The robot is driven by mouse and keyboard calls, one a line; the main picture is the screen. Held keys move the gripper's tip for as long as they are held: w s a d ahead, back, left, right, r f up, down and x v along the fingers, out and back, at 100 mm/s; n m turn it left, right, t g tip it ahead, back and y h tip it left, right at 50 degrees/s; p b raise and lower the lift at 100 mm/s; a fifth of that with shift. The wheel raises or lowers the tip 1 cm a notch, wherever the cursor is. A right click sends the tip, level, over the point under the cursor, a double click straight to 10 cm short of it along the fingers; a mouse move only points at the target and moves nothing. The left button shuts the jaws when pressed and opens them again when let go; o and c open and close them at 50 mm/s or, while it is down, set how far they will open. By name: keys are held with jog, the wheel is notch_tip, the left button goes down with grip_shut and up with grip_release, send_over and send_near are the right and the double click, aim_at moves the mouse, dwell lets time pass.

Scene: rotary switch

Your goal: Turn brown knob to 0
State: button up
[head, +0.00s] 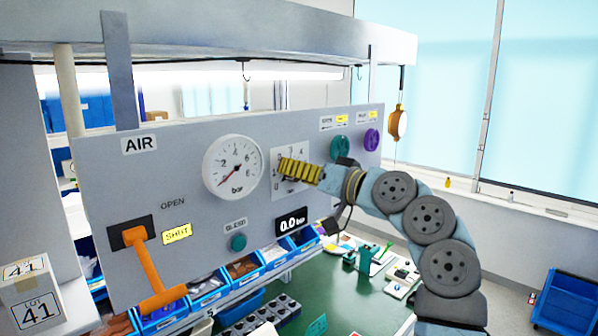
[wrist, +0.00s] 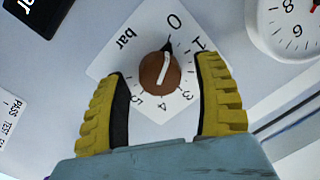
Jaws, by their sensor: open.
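The brown knob (wrist: 158,74) sits on a white dial plate (wrist: 122,45) marked with numbers and "bar". Its dark pointer tip, with a white line behind it, points at or very close to the 0 mark. My gripper (wrist: 162,66) is open, with one yellow ribbed finger on each side of the knob and a visible gap on both sides. In the head view my gripper (head: 284,169) is in front of the plate (head: 290,151) and hides the knob.
Left of the plate is a round gauge (head: 233,167), its needle pointing low left. A display (head: 291,223) reads 0.0 bar. Green (head: 339,145) and purple (head: 371,139) knobs are at upper right. An orange lever (head: 150,265) hangs by a SHUT label at lower left.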

jog(key=c, duration=1.2)
jog(key=shift+f+b, duration=0.15)
jog(key=shift+b, duration=0.3)
jog(key=shift+n, duration=0.4)
jog(key=o, duration=1.2)
jog(key=shift+r, duration=0.2)
jog(key=shift+s+d, duration=0.1)
jog(key=v, duration=1.1)
jog(key=shift+s+d, duration=0.25)
jog(key=shift+d, duration=0.05)
